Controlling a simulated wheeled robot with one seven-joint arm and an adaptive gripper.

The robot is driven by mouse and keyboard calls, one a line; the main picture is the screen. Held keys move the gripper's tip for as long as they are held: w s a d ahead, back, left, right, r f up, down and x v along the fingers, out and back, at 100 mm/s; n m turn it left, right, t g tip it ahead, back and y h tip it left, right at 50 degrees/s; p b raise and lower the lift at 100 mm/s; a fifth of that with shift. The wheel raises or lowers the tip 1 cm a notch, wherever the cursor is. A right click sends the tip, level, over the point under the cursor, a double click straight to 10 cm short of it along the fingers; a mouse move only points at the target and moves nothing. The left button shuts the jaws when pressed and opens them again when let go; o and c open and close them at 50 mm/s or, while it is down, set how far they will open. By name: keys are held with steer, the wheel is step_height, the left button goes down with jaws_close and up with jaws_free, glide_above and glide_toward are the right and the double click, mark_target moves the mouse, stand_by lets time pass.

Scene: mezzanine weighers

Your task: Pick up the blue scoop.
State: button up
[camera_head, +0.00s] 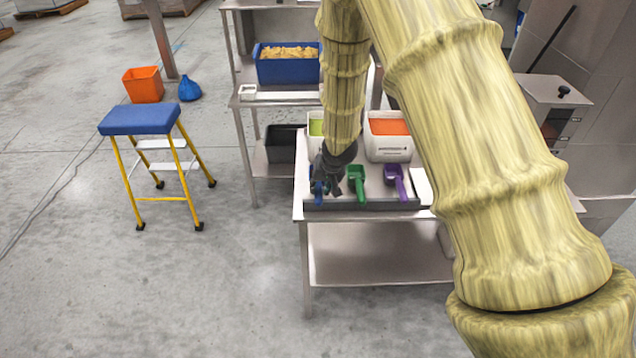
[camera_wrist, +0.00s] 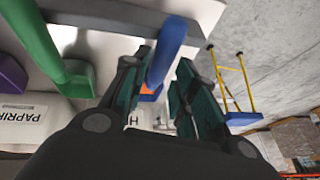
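The blue scoop (camera_head: 318,188) is at the left end of a row of scoops on the grey tray, partly hidden by my gripper in the head view. My gripper (camera_head: 331,178) points down over it. In the wrist view the blue scoop's handle (camera_wrist: 170,42) runs between the two fingers of my gripper (camera_wrist: 160,68). The fingers are apart, with a gap showing beside the handle, so the gripper looks open around it. The scoop's lower end is mostly hidden by the fingers.
A green scoop (camera_head: 357,182) is close on the right, with a purple scoop (camera_head: 396,181) beyond it. White tubs, one with orange contents (camera_head: 388,150), stand behind. A blue-topped step stool (camera_head: 140,120) is on the floor to the left.

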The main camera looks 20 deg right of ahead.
mark_target(319, 188)
steer(key=shift+p+x, duration=0.4)
steer(key=shift+x, duration=1.85)
jaws_close()
steer(key=shift+r+b, duration=0.85)
steer(key=shift+r, duration=4.2)
